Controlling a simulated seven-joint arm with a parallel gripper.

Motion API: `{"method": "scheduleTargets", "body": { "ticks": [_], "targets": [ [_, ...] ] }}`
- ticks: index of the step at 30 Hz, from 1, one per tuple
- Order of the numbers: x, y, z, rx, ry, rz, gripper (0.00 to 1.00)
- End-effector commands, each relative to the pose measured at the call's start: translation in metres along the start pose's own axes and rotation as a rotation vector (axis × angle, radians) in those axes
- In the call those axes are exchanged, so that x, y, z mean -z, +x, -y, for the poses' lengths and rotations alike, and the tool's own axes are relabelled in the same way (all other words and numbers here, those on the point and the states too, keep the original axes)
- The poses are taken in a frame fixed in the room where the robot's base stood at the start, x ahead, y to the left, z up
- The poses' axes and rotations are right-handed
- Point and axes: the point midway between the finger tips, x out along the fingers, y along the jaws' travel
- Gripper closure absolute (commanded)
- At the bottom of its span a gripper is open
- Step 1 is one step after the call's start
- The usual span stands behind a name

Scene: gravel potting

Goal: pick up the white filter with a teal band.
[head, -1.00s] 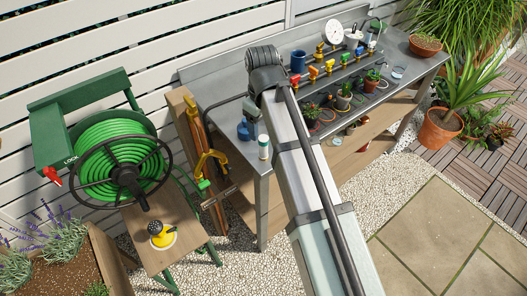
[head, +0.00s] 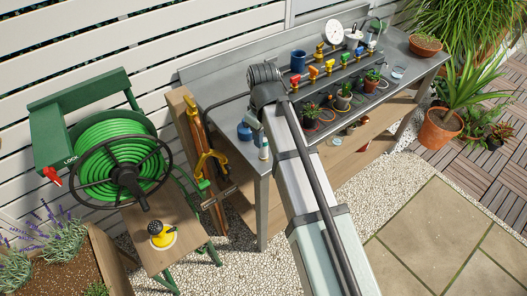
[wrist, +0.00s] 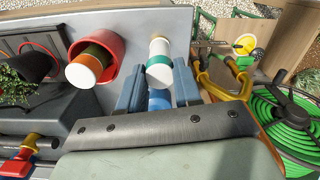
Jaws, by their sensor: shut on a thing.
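The white filter with a teal band (wrist: 159,50) shows upright between my fingers in the wrist view. In the head view the filter (head: 264,152) is small, at the bench's near left corner, partly covered by my gripper. My gripper (wrist: 158,88) has its two blue-grey fingers on either side of the filter, closed on it. The gripper (head: 261,136) also shows in the head view at the end of my arm. Whether the filter still touches the bench cannot be told.
A red cup (wrist: 109,47) holding an orange-and-white cylinder (wrist: 84,69) is close by. A yellow forked piece (head: 212,158) is beside the bench, and a green hose reel (head: 110,150) stands further left.

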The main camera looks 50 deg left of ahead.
Motion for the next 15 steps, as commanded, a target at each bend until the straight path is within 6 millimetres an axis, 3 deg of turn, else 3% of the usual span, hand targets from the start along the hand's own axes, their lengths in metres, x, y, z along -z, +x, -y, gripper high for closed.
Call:
{"method": "scheduleTargets", "body": {
  "ticks": [8, 15],
  "targets": [
    [0.0001, -0.0001, 0.0, 0.0, 0.0, 0.0, 1.0],
    [0.0, -0.0002, 0.0, 0.0, 0.0, 0.0, 1.0]
  ]
}}
